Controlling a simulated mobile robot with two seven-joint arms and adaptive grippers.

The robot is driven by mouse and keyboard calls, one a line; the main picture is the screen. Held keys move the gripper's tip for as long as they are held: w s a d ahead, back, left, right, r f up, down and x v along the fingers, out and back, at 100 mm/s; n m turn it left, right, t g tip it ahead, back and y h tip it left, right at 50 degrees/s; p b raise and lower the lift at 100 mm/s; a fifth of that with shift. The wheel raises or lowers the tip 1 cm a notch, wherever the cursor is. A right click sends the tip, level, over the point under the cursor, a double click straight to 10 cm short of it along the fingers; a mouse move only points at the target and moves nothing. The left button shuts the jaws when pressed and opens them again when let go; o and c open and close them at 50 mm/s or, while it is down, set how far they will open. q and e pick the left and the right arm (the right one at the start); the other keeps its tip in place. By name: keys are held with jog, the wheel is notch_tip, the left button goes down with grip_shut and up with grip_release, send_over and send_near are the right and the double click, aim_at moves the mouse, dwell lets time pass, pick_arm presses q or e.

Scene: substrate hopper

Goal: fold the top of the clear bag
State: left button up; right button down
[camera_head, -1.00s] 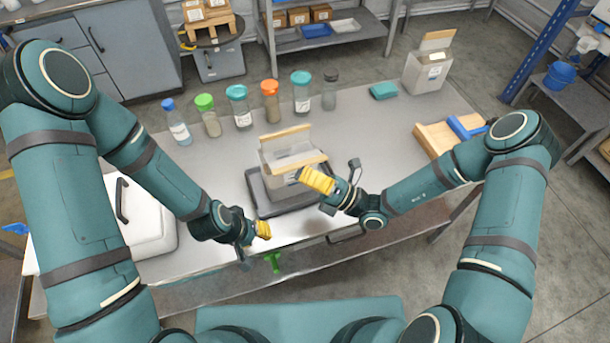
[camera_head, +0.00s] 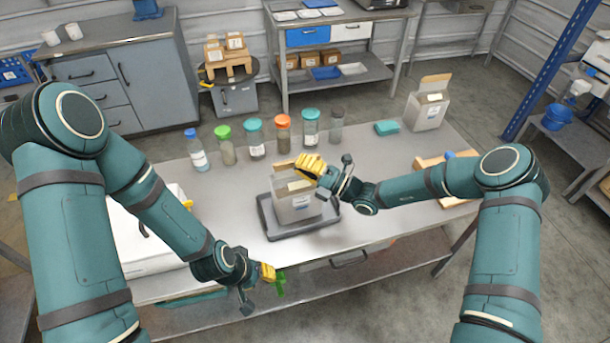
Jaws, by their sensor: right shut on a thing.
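The clear bag (camera_head: 295,209) stands upright on a dark tray (camera_head: 272,231) on the metal table. It is a greyish see-through bag with a pale label and tan strips at its top. My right gripper (camera_head: 311,165), with yellow fingers, is shut on the top of the bag at its back right side. The fingers hide part of the top edge. My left gripper (camera_head: 267,272) hangs at the table's front edge, left of and in front of the bag, apart from it. Its fingers are too small and turned away to tell whether they are open.
Several jars with coloured lids, such as an orange one (camera_head: 283,134), stand behind the bag. A similar bag (camera_head: 427,110) and a teal block (camera_head: 387,127) are at the back right. A green item (camera_head: 279,286) hangs by the front edge.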

pick_arm(q)
jog(key=shift+s+f+b, duration=0.1)
jog(key=shift+f+b, duration=0.2)
pick_arm(e)
jog(key=shift+w+a+f, duration=0.1)
jog(key=shift+w+a, duration=0.15)
jog(key=shift+w, duration=0.35)
jog(key=shift+w+a+f, duration=0.1)
jog(key=shift+w+a, duration=0.1)
jog(key=shift+w, duration=0.4)
pick_arm(q)
jog(key=shift+r, duration=0.1)
